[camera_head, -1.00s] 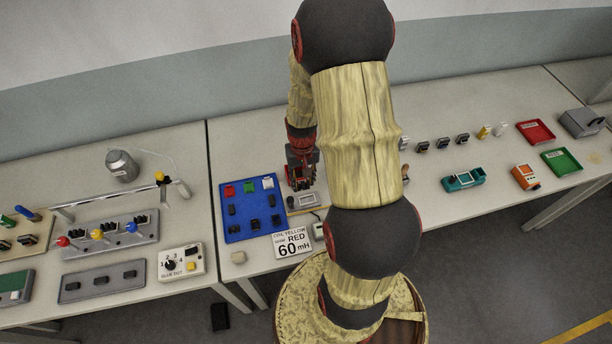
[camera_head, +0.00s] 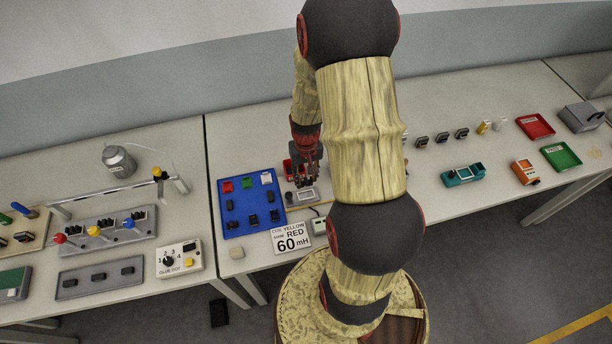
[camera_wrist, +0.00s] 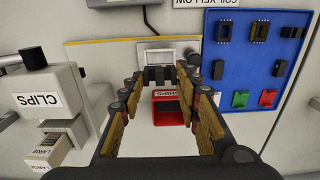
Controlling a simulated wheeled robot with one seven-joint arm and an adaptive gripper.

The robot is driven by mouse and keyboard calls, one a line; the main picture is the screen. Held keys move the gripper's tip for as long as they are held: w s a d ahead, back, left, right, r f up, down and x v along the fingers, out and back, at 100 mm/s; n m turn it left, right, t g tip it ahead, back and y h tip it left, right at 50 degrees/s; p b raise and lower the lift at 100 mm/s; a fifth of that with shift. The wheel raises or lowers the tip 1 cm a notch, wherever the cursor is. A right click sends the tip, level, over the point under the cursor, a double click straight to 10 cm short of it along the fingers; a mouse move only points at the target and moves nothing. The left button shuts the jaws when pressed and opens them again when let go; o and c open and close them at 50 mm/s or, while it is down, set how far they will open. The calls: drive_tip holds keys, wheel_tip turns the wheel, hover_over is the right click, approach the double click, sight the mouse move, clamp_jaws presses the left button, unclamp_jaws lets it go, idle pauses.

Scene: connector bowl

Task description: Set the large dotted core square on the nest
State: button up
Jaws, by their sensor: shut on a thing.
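My gripper (camera_wrist: 160,80) is shut on a dark core (camera_wrist: 160,73) with an E-like toothed outline, held between the fingertips. Its dots cannot be made out. Just beyond the core in the wrist view is a pale rectangular frame on a grey plate, which looks like the nest (camera_wrist: 152,52). In the head view my gripper (camera_head: 307,180) is right above the grey nest plate (camera_head: 304,195), beside the blue tray. Whether the core touches the nest cannot be told.
A blue tray (camera_wrist: 239,85) with dark cores and coloured pieces lies beside the nest. A red shims tray (camera_wrist: 168,116) shows between my fingers. A white clips dispenser (camera_wrist: 50,92) stands at left in the wrist view. A coil sign (camera_head: 291,239) stands in front.

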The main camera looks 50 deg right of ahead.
drive_tip(key=shift+f+b, duration=2.5)
drive_tip(key=shift+f, duration=1.3)
drive_tip(key=o, duration=1.2)
drive_tip(key=shift+o, duration=0.2)
drive_tip(key=shift+r, duration=0.1)
wheel_tip(320, 180, up, 12)
drive_tip(key=shift+f, duration=0.1)
